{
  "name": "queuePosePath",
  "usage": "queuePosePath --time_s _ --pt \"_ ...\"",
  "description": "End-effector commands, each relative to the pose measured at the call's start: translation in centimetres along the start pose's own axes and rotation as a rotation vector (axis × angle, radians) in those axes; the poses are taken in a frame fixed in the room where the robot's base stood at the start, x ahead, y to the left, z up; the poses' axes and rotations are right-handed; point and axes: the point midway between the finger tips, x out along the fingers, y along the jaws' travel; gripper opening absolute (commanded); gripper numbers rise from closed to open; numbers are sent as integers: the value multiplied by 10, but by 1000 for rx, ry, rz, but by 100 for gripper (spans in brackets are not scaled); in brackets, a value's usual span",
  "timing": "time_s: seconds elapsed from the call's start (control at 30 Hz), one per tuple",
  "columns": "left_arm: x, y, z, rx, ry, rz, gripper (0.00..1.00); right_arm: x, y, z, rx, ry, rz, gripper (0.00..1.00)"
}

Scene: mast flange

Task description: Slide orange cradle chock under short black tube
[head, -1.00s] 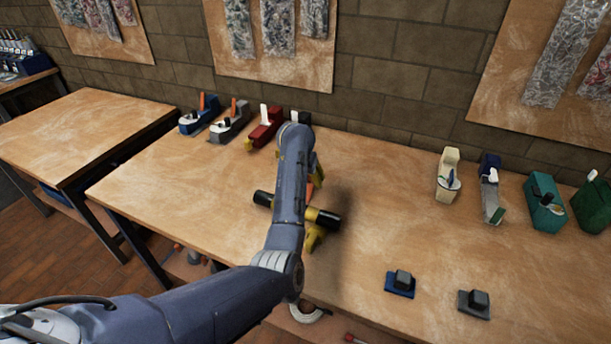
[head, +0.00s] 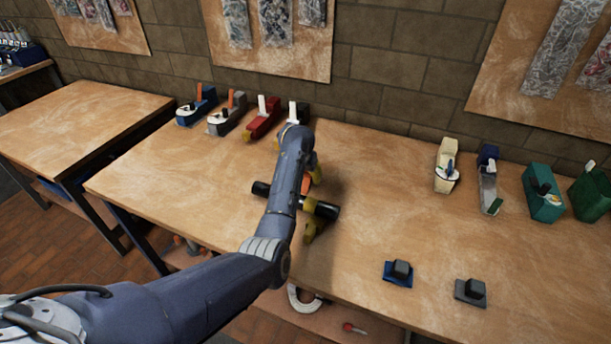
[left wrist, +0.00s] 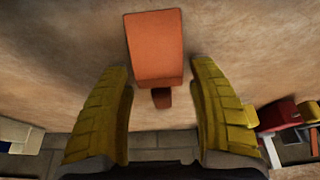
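The orange cradle chock (left wrist: 157,48) stands on the tabletop in the left wrist view, between the finger tips of my left gripper (left wrist: 158,78). The fingers are yellow and spread, with a narrow gap on each side of the chock. In the head view a bit of the orange chock (head: 306,184) shows beside my left gripper (head: 313,169), mostly hidden by my arm. The short black tube (head: 325,210) lies crosswise behind my left forearm, its middle hidden. My right gripper is out of view.
Several tool-like blocks, among them a red one (head: 262,118), stand along the wall at the back. More stand at the back right, including a green one (head: 541,193). A blue base block (head: 399,273) and a grey one (head: 470,291) lie at the front right. The table between is clear.

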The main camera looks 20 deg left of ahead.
Motion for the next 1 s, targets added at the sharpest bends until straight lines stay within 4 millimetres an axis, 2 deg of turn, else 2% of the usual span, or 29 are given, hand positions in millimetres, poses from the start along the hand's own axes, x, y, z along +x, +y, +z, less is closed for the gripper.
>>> queuePosePath --time_s 0.07,0.4,1.0 --pt "0 0 0 0 0 0 50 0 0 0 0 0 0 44" --pt "0 0 0 0 0 0 10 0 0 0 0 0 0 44" --pt "-3 -1 10 0 -2 0 10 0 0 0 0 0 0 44"
